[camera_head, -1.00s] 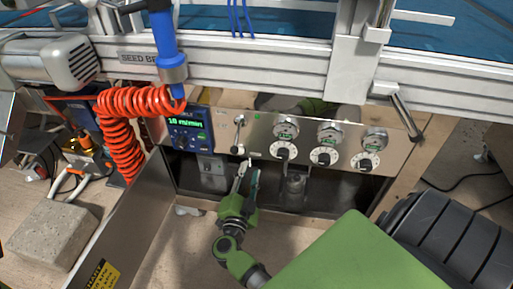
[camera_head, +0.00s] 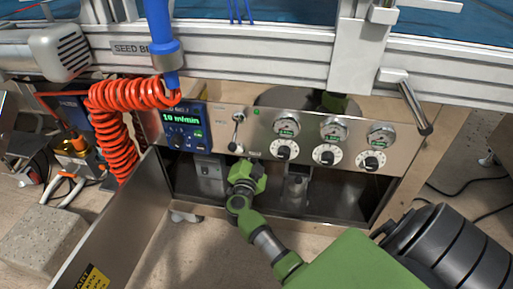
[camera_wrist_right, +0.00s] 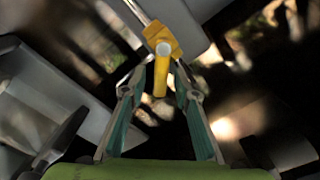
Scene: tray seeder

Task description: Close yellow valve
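The yellow valve (camera_wrist_right: 162,45) shows in the right wrist view at the end of a pale pipe, with its narrow lever pointing down between my fingers. My right gripper (camera_wrist_right: 163,85) is open, one finger on each side of the lever, with gaps visible. In the head view my right gripper (camera_head: 246,172) reaches into the recess under the metal control panel. Its fingers and the yellow valve cannot be made out there. My left gripper is in neither view.
The control panel (camera_head: 225,116) carries a toggle lever, several gauges and dials, and a blue display (camera_head: 185,125). A metal side plate (camera_head: 120,225) stands left of my arm. A coiled orange hose (camera_head: 113,125) hangs further left. The floor below the recess is open.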

